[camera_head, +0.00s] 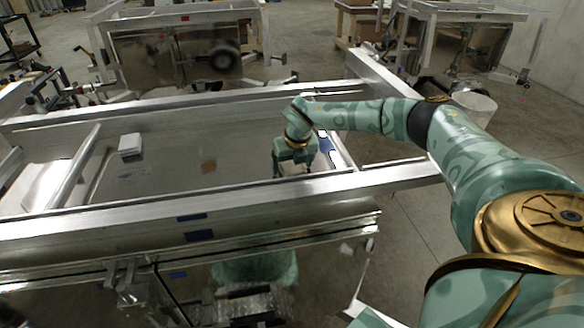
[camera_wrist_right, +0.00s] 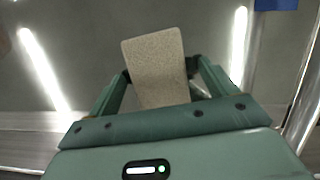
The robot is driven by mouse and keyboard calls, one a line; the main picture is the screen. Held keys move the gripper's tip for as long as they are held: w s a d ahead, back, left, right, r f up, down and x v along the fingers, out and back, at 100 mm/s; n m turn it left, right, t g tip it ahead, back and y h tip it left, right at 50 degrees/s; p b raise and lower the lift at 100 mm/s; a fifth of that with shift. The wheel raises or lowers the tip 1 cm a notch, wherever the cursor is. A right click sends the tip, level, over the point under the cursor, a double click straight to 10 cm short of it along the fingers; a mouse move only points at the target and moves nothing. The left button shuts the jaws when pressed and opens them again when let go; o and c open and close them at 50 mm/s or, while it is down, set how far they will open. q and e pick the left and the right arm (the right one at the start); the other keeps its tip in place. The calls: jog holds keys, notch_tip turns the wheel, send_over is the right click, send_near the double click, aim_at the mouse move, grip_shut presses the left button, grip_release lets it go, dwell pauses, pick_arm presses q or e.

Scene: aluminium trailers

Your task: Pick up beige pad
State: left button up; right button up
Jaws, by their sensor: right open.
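The beige pad (camera_wrist_right: 156,62) is a speckled, roughly rectangular piece in the right wrist view. It lies between the two fingers of my right gripper (camera_wrist_right: 159,74), its near end partly hidden by the gripper body. The fingers are spread on either side of it. In the head view my right gripper (camera_head: 292,170) points down, low inside the metal trailer frame near its right end. I cannot make out the pad there. My left gripper is not in view.
The trailer's aluminium rails (camera_head: 240,200) surround the recessed metal surface. A pale block (camera_head: 130,145) and a small brown piece (camera_head: 208,166) lie on it to the left. A blue item (camera_head: 325,143) is just right of my gripper. The surface between is clear.

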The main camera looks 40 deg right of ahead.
aim_at(290, 162)
jog(key=shift+c, duration=0.4)
jog(key=c, duration=1)
jog(key=v, duration=0.2)
jog(key=w+v, duration=0.1)
jog(key=v, duration=0.1)
jog(key=shift+s+r, duration=0.1)
jog(key=shift+r, duration=0.2)
jog(key=s+a+r, duration=0.4)
jog(key=s, duration=0.1)
jog(key=s+a+r, duration=0.5)
jog(key=shift+a, duration=0.15)
jog(key=shift+w, duration=0.1)
